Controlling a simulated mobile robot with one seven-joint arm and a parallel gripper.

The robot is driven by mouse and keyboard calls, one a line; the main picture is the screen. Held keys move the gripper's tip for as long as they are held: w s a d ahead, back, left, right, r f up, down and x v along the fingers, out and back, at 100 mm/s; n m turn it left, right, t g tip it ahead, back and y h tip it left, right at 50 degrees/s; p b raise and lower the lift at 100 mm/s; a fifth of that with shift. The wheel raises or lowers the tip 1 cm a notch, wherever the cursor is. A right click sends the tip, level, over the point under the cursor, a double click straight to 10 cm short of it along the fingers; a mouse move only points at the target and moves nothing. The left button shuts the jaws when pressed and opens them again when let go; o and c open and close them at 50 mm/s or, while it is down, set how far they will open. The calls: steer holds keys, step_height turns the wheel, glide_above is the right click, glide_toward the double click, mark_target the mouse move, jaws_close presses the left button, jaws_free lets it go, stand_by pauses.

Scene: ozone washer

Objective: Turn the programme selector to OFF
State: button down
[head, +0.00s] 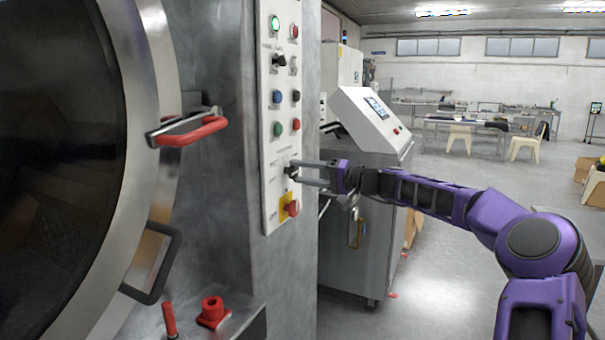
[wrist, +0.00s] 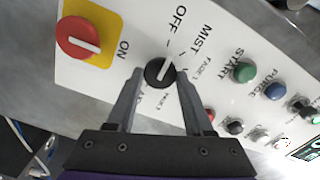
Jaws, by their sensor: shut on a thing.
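The programme selector is a small black round knob (wrist: 154,72) with a white pointer line, on the white control panel (wrist: 90,75). In the wrist view, OFF and MIST are printed above it and the smaller labels are beside and below it. Its pointer slants to the upper right, roughly toward the MIST mark; the exact mark is hard to tell. My gripper (wrist: 160,76) is shut on the knob, one finger on each side. In the head view, my gripper (head: 294,173) reaches the lower part of the panel from the right, and its fingers mostly hide the knob.
A red rotary switch (wrist: 78,36) on a yellow plate sits close to the selector, turned near ON. Green START (wrist: 243,72) and blue PURGE (wrist: 271,91) buttons lie on the other side. A large round door with a red handle (head: 190,132) stands left. Floor at right is open.

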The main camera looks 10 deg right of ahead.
steer(key=shift+n, duration=0.9)
steer(key=shift+c, duration=1.6)
jaws_free()
steer(key=shift+d, duration=0.1)
steer(key=v, duration=1.7)
steer(key=shift+s, duration=0.15)
